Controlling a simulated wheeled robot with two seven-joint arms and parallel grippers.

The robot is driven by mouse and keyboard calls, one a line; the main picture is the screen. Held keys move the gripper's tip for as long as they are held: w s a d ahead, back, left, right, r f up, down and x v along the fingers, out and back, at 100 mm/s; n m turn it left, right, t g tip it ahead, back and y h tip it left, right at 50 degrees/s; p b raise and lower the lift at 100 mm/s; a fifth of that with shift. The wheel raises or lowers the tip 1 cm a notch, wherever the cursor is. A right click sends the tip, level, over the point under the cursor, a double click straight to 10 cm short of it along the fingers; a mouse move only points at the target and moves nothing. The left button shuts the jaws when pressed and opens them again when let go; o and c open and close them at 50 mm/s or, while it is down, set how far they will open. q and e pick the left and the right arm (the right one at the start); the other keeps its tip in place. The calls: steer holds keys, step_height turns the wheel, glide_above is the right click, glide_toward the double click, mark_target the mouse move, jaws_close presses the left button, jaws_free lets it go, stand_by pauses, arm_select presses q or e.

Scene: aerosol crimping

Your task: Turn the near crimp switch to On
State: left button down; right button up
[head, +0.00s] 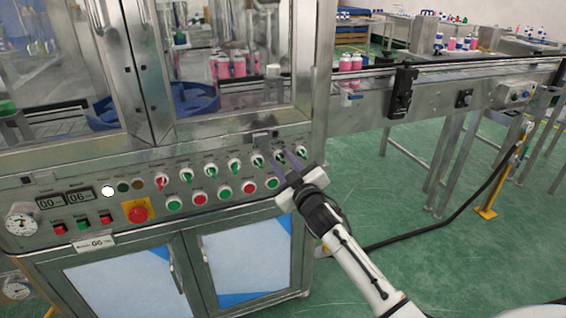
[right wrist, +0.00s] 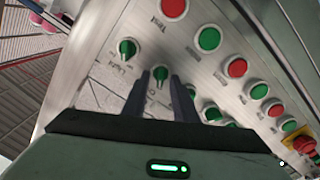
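My right gripper (head: 279,156) reaches the upper row of green rotary switches on the machine's sloped control panel. In the right wrist view the two fingers of the gripper (right wrist: 160,82) stand apart, one on each side of a green switch knob (right wrist: 160,73). Whether they touch the knob I cannot tell. This knob is second from the right end of the row in the head view; its label is not readable. The end switch, labelled Light (right wrist: 127,47), is beside the fingers. Further green switches (right wrist: 211,113) are partly hidden by the gripper. My left gripper is not in view.
The control panel (head: 70,222) also carries red and green push buttons (head: 199,198), a red emergency stop (head: 137,213) on a yellow plate, and displays. Glass doors stand above it. A conveyor (head: 440,90) runs off to the right.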

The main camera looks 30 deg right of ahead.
jaws_close()
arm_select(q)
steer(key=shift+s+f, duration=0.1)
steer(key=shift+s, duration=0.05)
arm_select(e)
steer(key=shift+m, duration=0.3)
steer(key=m+p, duration=0.2)
steer(key=m, duration=0.1)
steer(key=shift+d+r+m, duration=0.1)
steer(key=shift+r+m, duration=0.05)
steer(key=shift+m, duration=0.25)
steer(key=m+p, duration=0.1)
steer(key=m, duration=0.1)
steer(key=m+p, duration=0.1)
steer(key=m, duration=0.2)
steer(key=shift+s+d, duration=0.1)
steer(key=shift+d, duration=0.1)
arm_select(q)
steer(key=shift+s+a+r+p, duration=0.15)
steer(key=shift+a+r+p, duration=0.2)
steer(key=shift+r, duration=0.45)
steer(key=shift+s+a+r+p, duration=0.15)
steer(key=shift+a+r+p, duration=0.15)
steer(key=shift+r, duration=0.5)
arm_select(e)
steer(key=shift+m, duration=1.2)
steer(key=shift+f, duration=0.2)
